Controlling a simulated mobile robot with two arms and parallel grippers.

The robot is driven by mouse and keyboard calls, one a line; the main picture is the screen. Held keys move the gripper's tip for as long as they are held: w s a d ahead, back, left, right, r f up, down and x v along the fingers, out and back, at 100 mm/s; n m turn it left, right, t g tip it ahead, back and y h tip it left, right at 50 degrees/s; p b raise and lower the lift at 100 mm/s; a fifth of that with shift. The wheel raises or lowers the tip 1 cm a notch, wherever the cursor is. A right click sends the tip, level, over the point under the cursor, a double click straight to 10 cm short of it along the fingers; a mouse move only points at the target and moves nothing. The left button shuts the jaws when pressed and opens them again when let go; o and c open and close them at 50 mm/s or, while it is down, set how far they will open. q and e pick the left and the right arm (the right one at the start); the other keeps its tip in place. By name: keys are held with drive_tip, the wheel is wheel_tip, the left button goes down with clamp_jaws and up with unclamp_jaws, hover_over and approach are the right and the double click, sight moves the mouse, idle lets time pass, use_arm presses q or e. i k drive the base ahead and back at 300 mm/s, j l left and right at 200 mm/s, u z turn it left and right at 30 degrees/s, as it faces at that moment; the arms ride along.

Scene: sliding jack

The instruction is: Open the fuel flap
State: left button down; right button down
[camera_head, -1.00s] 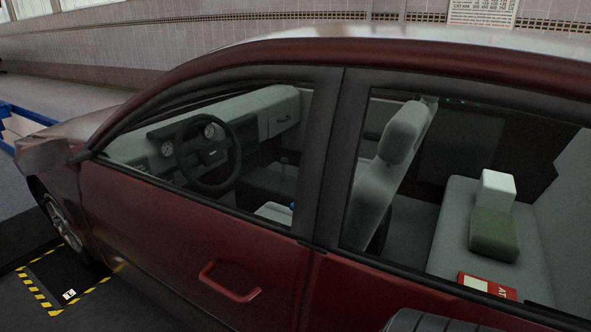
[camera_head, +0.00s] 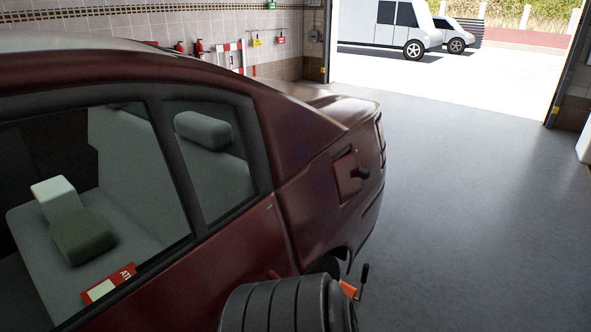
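The fuel flap (camera_head: 345,166) is a squarish dark red panel on the rear side of the red car (camera_head: 300,205), right of centre in the head view. A small dark knob-like part (camera_head: 360,173) sticks out at its right edge. I cannot tell from this view whether the flap stands slightly open. Neither of my grippers shows.
Dark tyres (camera_head: 285,308) stand close in front, beside the car's rear. An orange part (camera_head: 348,288) and a dark upright handle (camera_head: 363,277) show just right of them. Open grey floor (camera_head: 450,200) lies to the right, toward a wide doorway with parked vehicles outside.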

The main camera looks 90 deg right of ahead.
sight(350, 176)
drive_tip(key=z, duration=2.75)
